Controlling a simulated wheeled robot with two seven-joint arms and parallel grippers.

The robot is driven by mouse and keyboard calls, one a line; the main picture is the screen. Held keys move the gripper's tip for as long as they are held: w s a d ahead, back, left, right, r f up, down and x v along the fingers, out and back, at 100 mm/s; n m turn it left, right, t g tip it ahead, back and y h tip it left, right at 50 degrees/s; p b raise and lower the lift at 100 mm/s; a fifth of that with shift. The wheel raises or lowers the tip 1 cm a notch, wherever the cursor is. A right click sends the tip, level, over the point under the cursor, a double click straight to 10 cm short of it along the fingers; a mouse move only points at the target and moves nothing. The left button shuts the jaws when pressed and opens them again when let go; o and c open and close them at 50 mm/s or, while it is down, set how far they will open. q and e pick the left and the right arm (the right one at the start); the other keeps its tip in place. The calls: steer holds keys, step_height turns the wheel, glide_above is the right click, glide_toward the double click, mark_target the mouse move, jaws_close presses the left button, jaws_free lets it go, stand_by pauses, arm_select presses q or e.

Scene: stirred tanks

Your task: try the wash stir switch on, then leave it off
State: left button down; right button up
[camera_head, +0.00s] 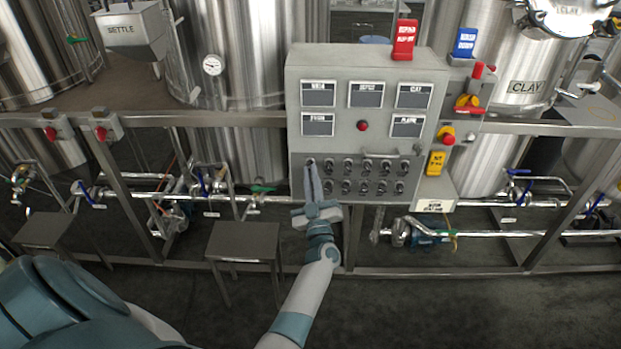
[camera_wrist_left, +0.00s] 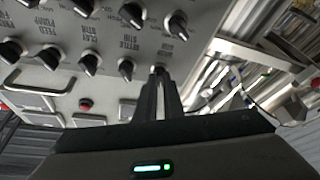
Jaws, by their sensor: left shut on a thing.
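The grey control box (camera_head: 362,60) carries two rows of black rotary switches on its lower panel. My left gripper (camera_head: 311,164) reaches the switch at the top left of these rows. In the left wrist view the closed fingers (camera_wrist_left: 158,75) are on that switch, the wash stir switch (camera_wrist_left: 157,70), beside small lettering that appears to read wash stir. The fingers mostly hide the knob, so I cannot tell which way it points. My right gripper is not seen.
Neighbouring knobs, such as one labelled settle stir (camera_wrist_left: 127,69), stand close by. A red lamp (camera_head: 363,126) and several dark displays are above. Steel pipes and rails run below.

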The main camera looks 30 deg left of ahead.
arm_select(q)
steer(key=shift+w+r+n+g, duration=0.15)
steer(key=shift+n+g, duration=0.25)
steer(key=shift+n, duration=0.5)
steer(key=shift+y, duration=0.3)
steer(key=c, duration=1.9)
jaws_free()
steer(key=shift+o, duration=0.2)
steer(key=shift+f, duration=0.2)
